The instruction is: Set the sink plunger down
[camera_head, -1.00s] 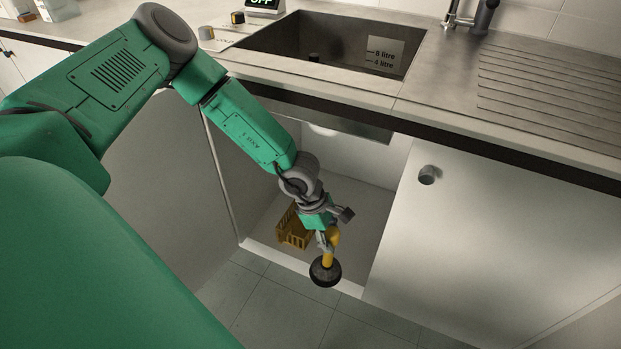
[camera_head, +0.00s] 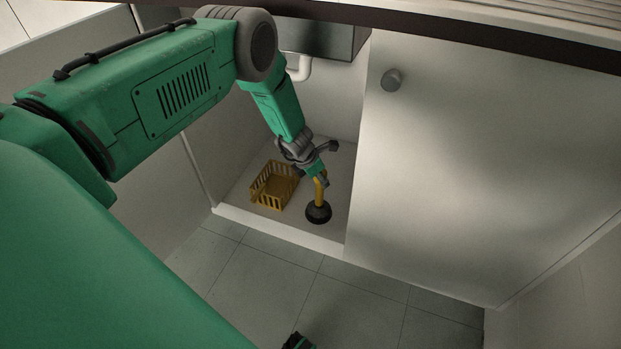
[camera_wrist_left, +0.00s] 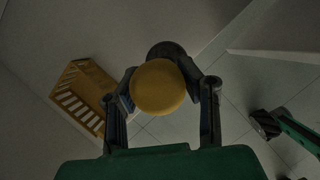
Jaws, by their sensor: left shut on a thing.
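The sink plunger has a yellow handle and a dark round cup (camera_head: 318,213). It is upright inside the open cabinet under the sink, just behind the front edge of the cabinet floor. I cannot tell whether the cup touches the floor. My left gripper (camera_head: 320,178) is shut on the yellow handle from above. In the left wrist view the round handle end (camera_wrist_left: 158,87) sits between the two fingers and hides most of the cup behind it. My right gripper (camera_wrist_left: 264,123) shows small at the right of the left wrist view; its jaws are unclear.
A yellow slotted basket (camera_head: 273,186) stands on the cabinet floor, close left of the plunger. A white cabinet door (camera_head: 480,170) with a round knob (camera_head: 391,80) is to the right. A white drain pipe (camera_head: 300,68) hangs above.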

